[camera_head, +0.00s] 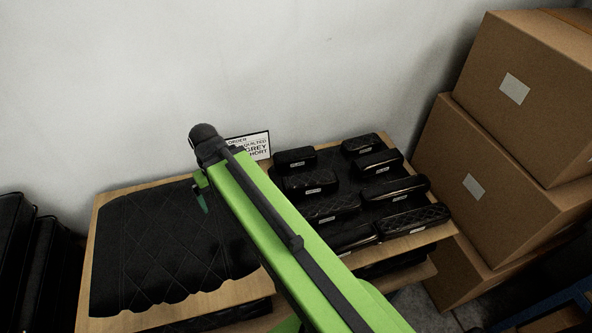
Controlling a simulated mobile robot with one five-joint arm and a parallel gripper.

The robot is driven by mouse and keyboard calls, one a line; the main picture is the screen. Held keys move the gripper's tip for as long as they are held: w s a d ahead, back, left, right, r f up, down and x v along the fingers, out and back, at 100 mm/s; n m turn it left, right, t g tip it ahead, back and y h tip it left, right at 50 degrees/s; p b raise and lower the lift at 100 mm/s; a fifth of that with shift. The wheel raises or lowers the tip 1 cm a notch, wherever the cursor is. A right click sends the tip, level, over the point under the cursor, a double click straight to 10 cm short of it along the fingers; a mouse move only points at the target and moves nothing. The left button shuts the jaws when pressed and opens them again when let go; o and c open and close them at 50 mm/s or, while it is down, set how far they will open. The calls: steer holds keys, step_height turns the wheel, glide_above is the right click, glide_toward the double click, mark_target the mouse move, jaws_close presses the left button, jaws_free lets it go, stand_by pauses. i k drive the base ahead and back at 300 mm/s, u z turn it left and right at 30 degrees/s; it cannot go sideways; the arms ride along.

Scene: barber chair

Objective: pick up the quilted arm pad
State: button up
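Several black arm pads with small white labels lie in two rough columns on a dark mat on a wooden board. A pad with diamond stitching (414,218) lies at the front right, and another quilted one (333,207) lies in the left column. A pad at the back left (295,156) looks smooth. Stitching on some others is hard to make out. My green arm crosses in front of the board's middle and hides part of it.
A sign (254,146) behind the pads reads partly "ORDER", "QUILTED", "GREY", "SHORT". A large black quilted cushion (165,245) lies at the left. Cardboard boxes (505,190) are stacked close on the right. The white wall stands behind. Black upright items (14,240) stand at far left.

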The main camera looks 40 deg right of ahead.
mark_target(324, 210)
steer(key=k, duration=1.3)
steer(key=u, duration=0.55)
steer(key=i, duration=1.05)
steer(key=u, duration=0.5)
